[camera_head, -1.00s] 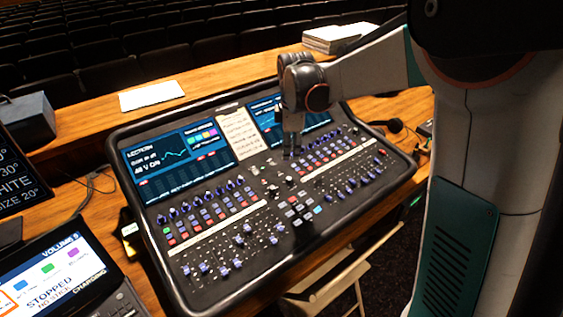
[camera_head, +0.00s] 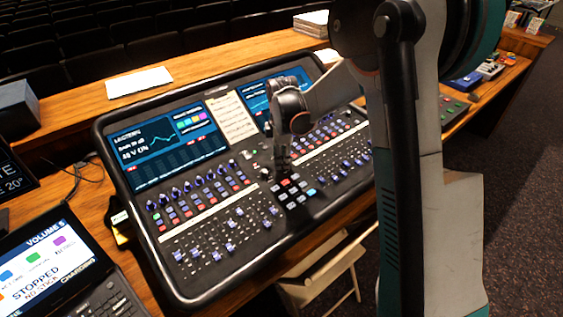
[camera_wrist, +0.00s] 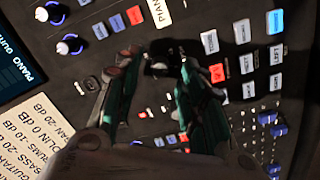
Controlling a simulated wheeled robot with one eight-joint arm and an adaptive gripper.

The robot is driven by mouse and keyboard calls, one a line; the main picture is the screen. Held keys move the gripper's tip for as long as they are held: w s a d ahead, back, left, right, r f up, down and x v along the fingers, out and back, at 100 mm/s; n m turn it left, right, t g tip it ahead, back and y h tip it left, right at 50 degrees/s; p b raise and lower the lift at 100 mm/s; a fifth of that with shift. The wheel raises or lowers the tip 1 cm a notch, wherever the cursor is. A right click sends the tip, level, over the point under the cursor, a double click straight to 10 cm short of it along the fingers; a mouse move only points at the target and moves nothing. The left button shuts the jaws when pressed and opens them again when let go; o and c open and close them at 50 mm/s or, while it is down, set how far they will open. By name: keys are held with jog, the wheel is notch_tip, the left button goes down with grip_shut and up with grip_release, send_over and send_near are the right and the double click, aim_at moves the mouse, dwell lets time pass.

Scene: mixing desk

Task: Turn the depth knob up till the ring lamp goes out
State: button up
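The mixing desk (camera_head: 180,262) has screens along its back and rows of knobs, buttons and faders. My gripper (camera_head: 282,168) points down over its middle section, just behind a block of white and red buttons. In the wrist view the fingers of my gripper (camera_wrist: 156,62) are spread, one on each side of a dark round knob (camera_wrist: 158,69). A gap seems to show between knob and fingers; I cannot tell whether they touch it. The knob's label is unreadable. I cannot make out a ring lamp, lit or unlit.
White-topped knobs (camera_wrist: 70,44) and several lit buttons (camera_wrist: 275,21) lie close by. A paper list (camera_head: 231,118) lies between the desk's screens. A tablet-like display (camera_head: 45,262) stands at the lower left.

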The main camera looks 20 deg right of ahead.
jog(key=shift+w+f, duration=0.1)
jog(key=shift+f, duration=0.65)
jog(key=shift+c, duration=0.6)
grip_shut()
jog(key=shift+m, duration=0.5)
jog(key=m, duration=0.5)
jog(key=shift+m, duration=0.3)
jog(key=m, duration=0.5)
jog(key=shift+w+m+g, duration=0.1)
jog(key=shift+m+g, duration=0.2)
jog(key=shift+g, duration=0.1)
